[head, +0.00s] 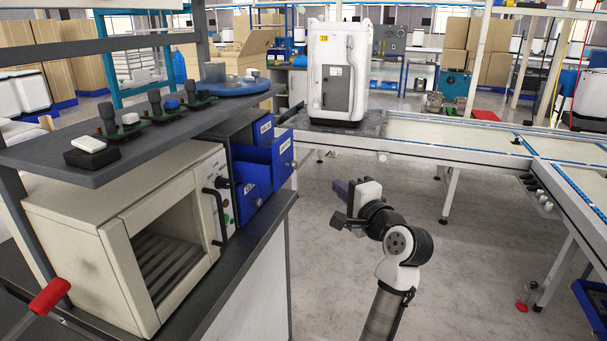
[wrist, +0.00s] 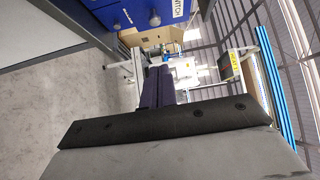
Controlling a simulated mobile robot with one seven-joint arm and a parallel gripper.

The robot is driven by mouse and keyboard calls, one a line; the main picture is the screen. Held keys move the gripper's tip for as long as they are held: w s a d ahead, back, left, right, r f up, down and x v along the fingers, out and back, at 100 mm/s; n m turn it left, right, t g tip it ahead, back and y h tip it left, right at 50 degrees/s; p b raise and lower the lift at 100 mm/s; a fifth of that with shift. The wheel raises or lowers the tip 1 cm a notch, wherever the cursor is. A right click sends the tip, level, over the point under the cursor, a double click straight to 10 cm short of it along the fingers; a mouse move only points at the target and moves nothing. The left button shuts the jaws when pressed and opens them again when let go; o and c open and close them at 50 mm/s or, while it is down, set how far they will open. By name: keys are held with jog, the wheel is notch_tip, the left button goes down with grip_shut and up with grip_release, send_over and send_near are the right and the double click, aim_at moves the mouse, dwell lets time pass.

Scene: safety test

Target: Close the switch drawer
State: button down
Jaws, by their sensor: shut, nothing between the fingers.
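A blue drawer unit (head: 247,137) stands on the bench beside the oven, with labelled fronts and knobs. One blue drawer (head: 262,155) is pulled out to the right, its open top showing. Its label is too small to read in the head view. In the wrist view, a blue front with a label reading SWITCH (wrist: 178,9) and a round knob shows at the top edge, cut off. My gripper (head: 339,189) is in free air right of the drawers, apart from them. Its purple fingers (wrist: 157,76) are together and empty.
A beige oven (head: 130,235) with an open front stands left of the drawers. A grey shelf (head: 60,150) with small devices overhangs it. A conveyor (head: 430,133) carrying a white machine (head: 340,70) runs behind. Floor between bench and conveyor is clear.

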jog(key=s+a+p+x, duration=0.1)
jog(key=a+p+x, duration=0.1)
jog(key=x, duration=1)
jog(key=shift+a+p, duration=0.25)
jog(key=shift+p, duration=0.3)
jog(key=w+a+p, duration=0.1)
jog(key=a, duration=0.2)
jog(key=w+a+p, duration=0.1)
jog(key=a, duration=0.3)
jog(key=w+a+p, duration=0.1)
jog(key=a, duration=0.3)
jog(key=shift+w+a, duration=0.1)
jog(key=shift+w, duration=0.2)
jog(key=shift+a, duration=0.1)
